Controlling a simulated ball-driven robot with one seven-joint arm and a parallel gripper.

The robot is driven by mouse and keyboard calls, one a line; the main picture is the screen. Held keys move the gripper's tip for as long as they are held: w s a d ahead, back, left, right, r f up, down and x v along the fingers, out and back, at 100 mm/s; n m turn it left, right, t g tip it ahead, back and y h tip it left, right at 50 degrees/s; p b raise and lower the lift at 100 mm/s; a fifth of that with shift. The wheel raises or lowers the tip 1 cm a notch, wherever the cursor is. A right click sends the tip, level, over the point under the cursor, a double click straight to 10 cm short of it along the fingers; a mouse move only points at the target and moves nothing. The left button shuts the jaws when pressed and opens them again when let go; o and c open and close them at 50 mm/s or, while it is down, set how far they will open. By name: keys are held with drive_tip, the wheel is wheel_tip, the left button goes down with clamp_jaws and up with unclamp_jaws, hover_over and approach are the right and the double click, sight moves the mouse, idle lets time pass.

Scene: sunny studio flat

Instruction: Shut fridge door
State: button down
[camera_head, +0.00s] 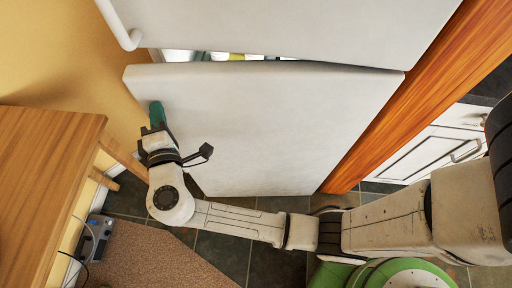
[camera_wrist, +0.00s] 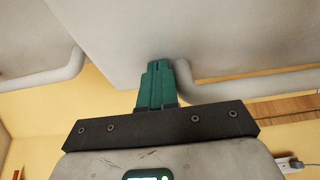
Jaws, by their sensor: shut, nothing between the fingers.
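The white lower fridge door (camera_head: 265,125) stands ajar. A gap along its top edge shows some of the fridge's contents (camera_head: 237,57). My gripper (camera_head: 157,113), with green fingers, is at the door's left edge in the head view. In the wrist view my gripper (camera_wrist: 157,85) is shut and empty, its fingertips pointing toward the white door panel (camera_wrist: 130,30), close beside a white bar handle (camera_wrist: 240,88). I cannot tell whether the fingertips touch the door.
The upper white door (camera_head: 280,25), with a handle (camera_head: 122,28), is above. A wooden table (camera_head: 45,185) stands at left, near a yellow wall (camera_head: 60,60). An orange wooden panel (camera_head: 425,95) and white cabinet (camera_head: 430,150) are at right. A brown rug (camera_head: 150,258) lies on dark tiles.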

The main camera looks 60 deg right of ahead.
sight(160, 97)
idle(0.3)
drive_tip(key=shift+s+d+b+x, duration=0.1)
drive_tip(key=shift+d+b+x, duration=0.1)
drive_tip(key=shift+x, duration=0.6)
drive_tip(key=shift+s+d+b+x, duration=0.1)
drive_tip(key=shift+s+b+x, duration=0.1)
drive_tip(key=shift+x, duration=0.65)
drive_tip(key=shift+s+d+b+x, duration=0.1)
drive_tip(key=shift+d+b+x, duration=0.1)
drive_tip(key=shift+x, duration=0.6)
drive_tip(key=v, duration=0.6)
drive_tip(key=shift+p, duration=0.3)
